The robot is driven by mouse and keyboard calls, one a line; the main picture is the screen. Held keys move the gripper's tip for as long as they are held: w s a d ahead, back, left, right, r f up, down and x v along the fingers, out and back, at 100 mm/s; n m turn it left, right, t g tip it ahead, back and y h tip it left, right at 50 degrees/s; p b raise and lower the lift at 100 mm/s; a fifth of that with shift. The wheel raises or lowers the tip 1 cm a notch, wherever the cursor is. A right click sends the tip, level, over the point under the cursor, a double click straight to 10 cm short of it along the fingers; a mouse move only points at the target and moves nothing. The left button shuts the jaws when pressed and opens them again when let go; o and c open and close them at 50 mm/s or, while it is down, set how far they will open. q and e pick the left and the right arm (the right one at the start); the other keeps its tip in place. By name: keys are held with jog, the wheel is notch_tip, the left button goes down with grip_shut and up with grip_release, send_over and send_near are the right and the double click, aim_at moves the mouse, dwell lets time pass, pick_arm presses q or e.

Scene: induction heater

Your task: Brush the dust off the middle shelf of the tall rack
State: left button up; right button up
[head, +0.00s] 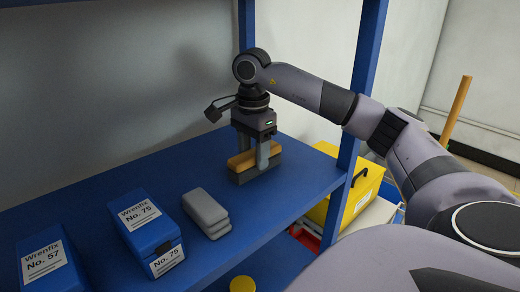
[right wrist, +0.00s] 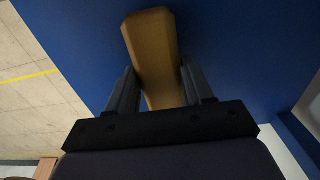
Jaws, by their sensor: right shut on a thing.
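The blue shelf (head: 120,185) of the rack spans the head view. My right gripper (head: 252,157) comes down from above near the shelf's right end and is shut on a brush (head: 240,162). The brush has a tan wooden block and a dark lower part. It is at the shelf surface, but I cannot tell whether it touches. In the right wrist view the tan block (right wrist: 152,50) sits between the two fingers, with the blue shelf behind. I cannot make out dust on the shelf. My left gripper is not in view.
A blue upright (head: 362,85) rises at the right. A yellow case (head: 357,192) stands beyond it.

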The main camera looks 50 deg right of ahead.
jog(key=shift+w+d+r+p, duration=0.1)
jog(key=shift+w+r+p, duration=0.1)
jog(key=shift+w+p, duration=0.65)
jog(key=shift+w+d+f+p, duration=0.15)
jog(key=shift+w+p, duration=0.4)
jog(key=shift+w, duration=0.55)
jog(key=shift+s+d+f, duration=0.1)
jog(key=shift+s+d, duration=0.05)
jog(key=shift+d, duration=0.85)
jog(key=shift+s+a+b, duration=0.15)
jog(key=shift+s+b, duration=0.05)
jog(key=shift+s, duration=1.35)
jog(key=shift+s+a+b, duration=0.15)
jog(key=shift+s+b, duration=0.05)
jog(key=shift+s, duration=1.3)
jog(key=shift+s+a, duration=0.1)
jog(key=shift+s, duration=0.5)
jog(key=shift+s+a+f+b, duration=0.15)
jog(key=shift+s+b, duration=0.5)
jog(key=shift+s, duration=0.65)
jog(key=shift+s+a+b, duration=0.15)
jog(key=shift+s+b, duration=0.5)
jog(key=shift+s, duration=0.6)
jog(key=shift+s+a+b, duration=0.15)
jog(key=shift+s+b, duration=0.3)
jog(key=shift+s, duration=0.6)
jog(key=shift+r, duration=0.2)
jog(key=shift+r, duration=0.15)
